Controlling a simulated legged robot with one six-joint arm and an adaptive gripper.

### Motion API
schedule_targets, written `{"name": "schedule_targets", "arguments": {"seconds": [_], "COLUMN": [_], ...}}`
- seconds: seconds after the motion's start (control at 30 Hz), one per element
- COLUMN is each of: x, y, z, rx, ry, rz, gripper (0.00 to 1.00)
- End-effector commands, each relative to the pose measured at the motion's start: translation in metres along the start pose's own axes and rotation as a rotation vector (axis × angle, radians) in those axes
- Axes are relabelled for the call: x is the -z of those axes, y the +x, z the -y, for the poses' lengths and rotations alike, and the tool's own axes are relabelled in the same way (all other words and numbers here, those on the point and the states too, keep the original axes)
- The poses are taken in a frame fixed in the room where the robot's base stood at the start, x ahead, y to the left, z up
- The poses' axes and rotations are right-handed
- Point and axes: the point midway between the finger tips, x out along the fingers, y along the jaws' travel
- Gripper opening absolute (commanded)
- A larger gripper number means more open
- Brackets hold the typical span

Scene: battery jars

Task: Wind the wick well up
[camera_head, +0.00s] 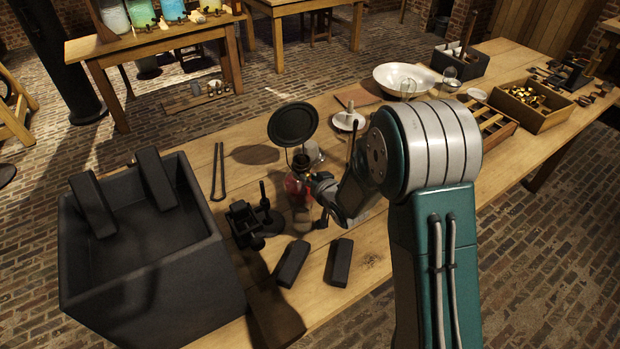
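A small lamp (299,190) with a reddish glass body stands on the wooden table, left of my gripper. A dark round disc (293,124) is held up on a thin stem just behind the lamp. The wick and its winding knob are too small or hidden to make out. My gripper (318,186) is at the right side of the lamp, at about the height of its body. The arm and wrist hide part of it, so I cannot tell whether its fingers are apart, or whether they touch the lamp.
A large dark box (150,292) fills the table's left end. A small black clamp-like stand (245,222), two dark blocks (291,263) and tongs (218,172) lie near the lamp.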

Motion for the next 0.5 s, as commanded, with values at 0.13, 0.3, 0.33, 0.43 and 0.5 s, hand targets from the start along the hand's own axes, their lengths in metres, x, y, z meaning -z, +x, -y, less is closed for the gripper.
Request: {"name": "schedule_targets", "arguments": {"seconds": [0.13,0.3,0.33,0.43,0.5], "x": [0.0001,0.0001,0.0001,0.0000,0.0000], "y": [0.0002,0.0003,0.0003,0.0004,0.0003], "z": [0.0000,0.0003,0.0005,0.0011,0.0015], "rx": [0.000,-0.006,-0.008,-0.021,-0.034], "ry": [0.000,-0.012,-0.019,-0.051,-0.083], "rz": [0.000,0.000,0.000,0.000,0.000], "gripper": [0.00,0.00,0.00,0.00,0.00]}}
